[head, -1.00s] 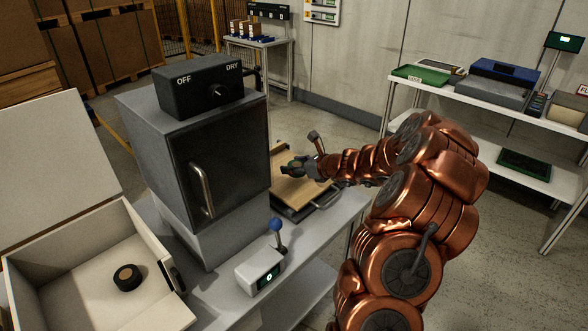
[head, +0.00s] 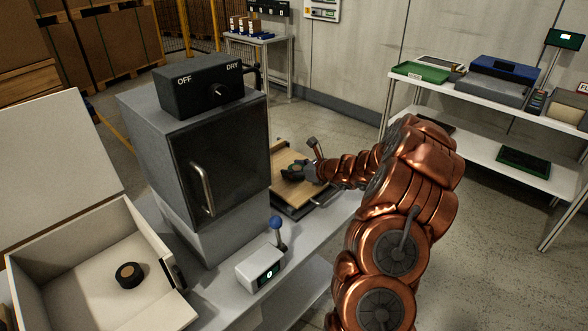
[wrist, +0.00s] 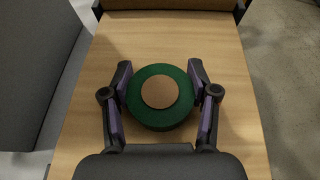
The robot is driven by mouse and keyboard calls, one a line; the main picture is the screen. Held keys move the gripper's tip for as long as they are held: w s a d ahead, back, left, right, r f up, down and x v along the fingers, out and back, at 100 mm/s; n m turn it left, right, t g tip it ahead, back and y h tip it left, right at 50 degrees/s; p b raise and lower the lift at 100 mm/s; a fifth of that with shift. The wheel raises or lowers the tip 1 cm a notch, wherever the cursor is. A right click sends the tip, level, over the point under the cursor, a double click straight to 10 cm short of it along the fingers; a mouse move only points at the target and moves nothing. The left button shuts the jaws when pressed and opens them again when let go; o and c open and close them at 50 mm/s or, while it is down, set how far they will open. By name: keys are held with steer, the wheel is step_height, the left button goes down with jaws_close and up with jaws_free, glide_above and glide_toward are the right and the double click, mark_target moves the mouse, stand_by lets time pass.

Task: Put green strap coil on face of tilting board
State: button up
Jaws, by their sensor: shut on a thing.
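The green strap coil (wrist: 161,120) is a round green roll with a tan centre. My gripper (wrist: 160,98) is shut on it, one finger on each side, in the wrist view. Behind the coil is the wooden face of the tilting board (wrist: 160,45); I cannot tell whether the coil touches it. In the head view the board (head: 287,162) lies on the bench beyond the grey cabinet, and my gripper (head: 293,171) is over it. The coil is mostly hidden there.
A grey cabinet (head: 225,150) with an OFF/DRY knob box stands left of the board. A small box with a blue-knobbed lever (head: 262,262) sits on the bench in front. An open white bin (head: 90,290) holds a black roll (head: 129,275). A shelf (head: 480,110) stands at right.

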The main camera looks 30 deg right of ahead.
steer(key=shift+f, duration=0.15)
steer(key=o, duration=1.2)
steer(key=shift+c, duration=0.2)
steer(key=shift+r, duration=0.25)
steer(key=b+v, duration=0.1)
steer(key=v, duration=1.1)
steer(key=shift+s, duration=0.1)
